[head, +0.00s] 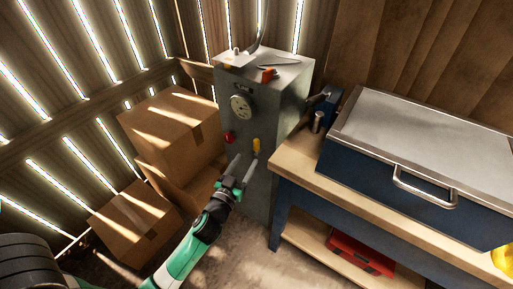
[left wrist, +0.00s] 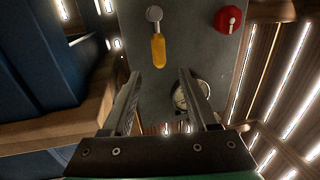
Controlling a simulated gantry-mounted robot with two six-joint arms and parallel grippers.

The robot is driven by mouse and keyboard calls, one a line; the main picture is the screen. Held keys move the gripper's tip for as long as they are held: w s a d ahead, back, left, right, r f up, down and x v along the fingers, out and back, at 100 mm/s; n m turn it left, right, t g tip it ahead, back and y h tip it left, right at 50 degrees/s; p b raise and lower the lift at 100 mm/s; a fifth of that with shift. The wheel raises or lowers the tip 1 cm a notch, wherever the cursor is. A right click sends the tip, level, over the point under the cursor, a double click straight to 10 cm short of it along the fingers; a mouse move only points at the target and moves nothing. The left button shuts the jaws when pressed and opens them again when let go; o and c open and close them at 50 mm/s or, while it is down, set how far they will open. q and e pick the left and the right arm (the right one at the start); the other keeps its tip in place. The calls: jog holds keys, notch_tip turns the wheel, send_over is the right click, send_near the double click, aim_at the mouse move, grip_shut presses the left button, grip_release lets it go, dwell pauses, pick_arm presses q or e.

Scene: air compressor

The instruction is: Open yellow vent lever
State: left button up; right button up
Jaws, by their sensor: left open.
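The yellow vent lever (head: 256,145) is on the front of the grey compressor cabinet (head: 262,190), below the gauge and right of the red knob. It hangs close to vertical in the head view. In the left wrist view the lever (left wrist: 158,50) has a yellow grip and a round grey pivot. My left gripper (head: 244,163) is open just below and in front of the lever. In the left wrist view its two fingers (left wrist: 160,78) are spread, with the tip of the lever near the gap between them. I cannot tell whether they touch it. My right gripper is not in view.
A red knob (head: 229,137) and a round gauge (head: 242,107) sit near the lever. Cardboard boxes (head: 172,130) are stacked left of the cabinet. A workbench (head: 297,163) with a blue chest (head: 420,180) stands close on the right. A red toolbox (head: 360,253) lies on its lower shelf.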

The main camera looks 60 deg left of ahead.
aim_at(255, 145)
pick_arm(q)
jog(key=x, duration=0.7)
jog(key=shift+w+a, duration=0.15)
jog(key=shift+w, duration=0.15)
grip_shut()
dwell(0.9)
